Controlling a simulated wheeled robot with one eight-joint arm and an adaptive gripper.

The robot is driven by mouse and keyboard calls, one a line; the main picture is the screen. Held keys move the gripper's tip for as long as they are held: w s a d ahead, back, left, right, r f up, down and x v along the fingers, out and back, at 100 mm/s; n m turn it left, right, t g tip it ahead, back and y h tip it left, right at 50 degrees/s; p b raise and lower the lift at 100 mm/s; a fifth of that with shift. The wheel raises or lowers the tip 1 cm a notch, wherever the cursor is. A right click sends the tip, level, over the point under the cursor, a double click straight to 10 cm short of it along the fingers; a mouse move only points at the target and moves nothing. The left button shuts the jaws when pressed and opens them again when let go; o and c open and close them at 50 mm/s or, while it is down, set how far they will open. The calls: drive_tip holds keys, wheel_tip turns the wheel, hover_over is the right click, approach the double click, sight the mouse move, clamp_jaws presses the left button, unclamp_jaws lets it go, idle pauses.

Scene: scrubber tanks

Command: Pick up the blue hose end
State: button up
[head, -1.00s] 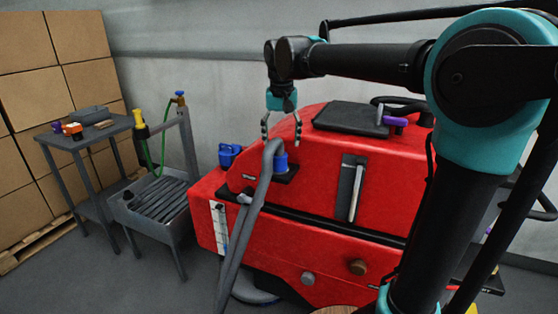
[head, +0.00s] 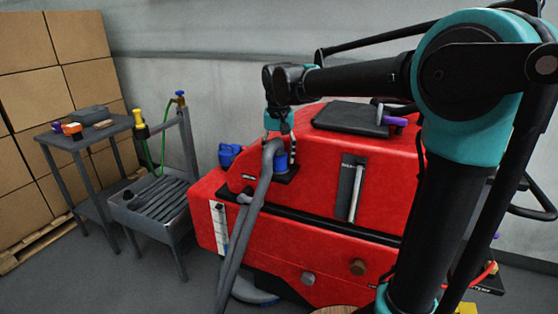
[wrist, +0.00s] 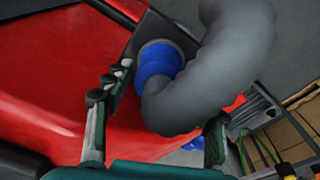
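The blue hose end (head: 281,163) is a blue cuff on a thick grey hose (head: 247,222). It sits upright on a dark plate on top of the red machine. My gripper (head: 279,148) is directly above it, pointing down, with its fingers spread. In the wrist view the blue hose end (wrist: 157,63) lies just beyond the fingertips, and the grey hose bend (wrist: 205,85) fills much of the space between the fingers of my gripper (wrist: 165,105). I cannot tell whether either finger touches the hose.
The red machine (head: 300,237) fills the middle, with a second blue fitting (head: 229,154) to the left of the cuff. A black lid (head: 350,118) with a purple part lies to the right. A grey sink (head: 160,205) and a side table (head: 85,138) stand farther left.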

sight(279, 154)
drive_tip(key=c, duration=0.9)
wheel_tip(279, 154, up, 23)
idle(0.6)
drive_tip(key=shift+s, duration=0.1)
drive_tip(key=s, duration=0.1)
drive_tip(key=s+a, duration=0.1)
drive_tip(key=s, duration=0.2)
drive_tip(key=shift+s+a, duration=0.25)
drive_tip(key=shift+a, duration=0.1)
